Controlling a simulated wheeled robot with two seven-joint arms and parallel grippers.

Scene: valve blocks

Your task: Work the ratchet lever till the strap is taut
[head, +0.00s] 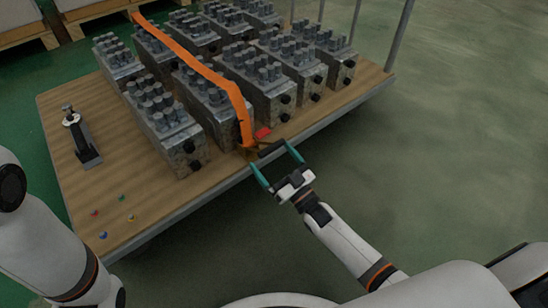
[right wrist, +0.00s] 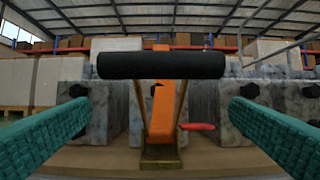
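The orange strap (head: 200,68) runs over the valve blocks and down the front of one block to the ratchet at the cart's near edge. In the right wrist view the strap (right wrist: 161,110) hangs behind the ratchet lever, whose black grip (right wrist: 160,65) lies level across the top of its two side bars. The lever's black grip also shows in the head view (head: 271,149). My right gripper (head: 278,166) is open, its teal fingers apart on either side of the lever. Nothing shows between the fingertips in contact. My left gripper is out of view; only my left arm shows.
Several grey valve blocks (head: 170,122) stand in rows on the wooden cart deck (head: 130,186). A red piece (head: 263,132) sits beside the ratchet. Floor right of the cart is clear.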

